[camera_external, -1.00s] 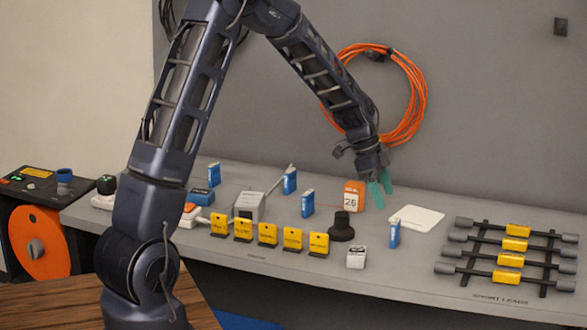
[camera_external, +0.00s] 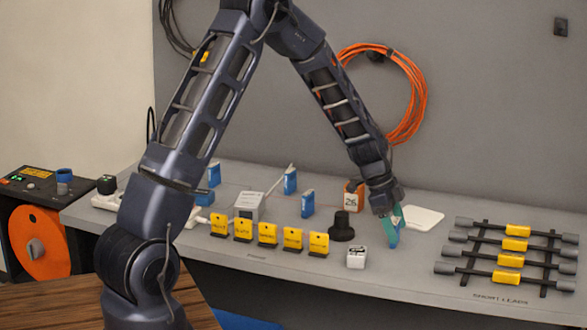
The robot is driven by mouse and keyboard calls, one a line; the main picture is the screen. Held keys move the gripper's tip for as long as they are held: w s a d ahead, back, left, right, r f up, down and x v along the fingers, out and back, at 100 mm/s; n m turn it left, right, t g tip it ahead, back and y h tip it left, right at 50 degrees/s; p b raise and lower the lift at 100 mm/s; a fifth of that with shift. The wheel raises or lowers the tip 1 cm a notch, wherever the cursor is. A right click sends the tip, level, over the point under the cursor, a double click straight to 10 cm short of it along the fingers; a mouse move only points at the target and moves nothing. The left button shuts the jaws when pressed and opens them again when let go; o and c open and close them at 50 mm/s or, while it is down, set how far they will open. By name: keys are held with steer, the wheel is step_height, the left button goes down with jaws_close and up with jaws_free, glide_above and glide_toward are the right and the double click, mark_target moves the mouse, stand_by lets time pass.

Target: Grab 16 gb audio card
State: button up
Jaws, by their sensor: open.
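Several small blue-and-white cards stand upright on the grey bench; their labels are too small to read, so I cannot tell which is the 16 gb audio card. One blue card (camera_external: 393,240) is at the right, under my gripper (camera_external: 395,222). The teal fingers of my gripper point down at this card and partly hide it. They look to be around or right beside it; I cannot tell which. My gripper is open. Other blue cards stand further left, one at the back (camera_external: 290,181) and one near the middle (camera_external: 307,204).
A black knob (camera_external: 341,227) and a white cube (camera_external: 356,258) stand left of my gripper. An orange block (camera_external: 354,197) marked 26 is behind. Yellow tags (camera_external: 267,234) line the front. A white sheet (camera_external: 425,218) and a cable rack (camera_external: 512,245) are to the right.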

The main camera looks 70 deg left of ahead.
steer(key=shift+x, duration=1.2)
steer(key=shift+c, duration=0.2)
steer(key=c, duration=1)
steer(key=shift+r, duration=0.1)
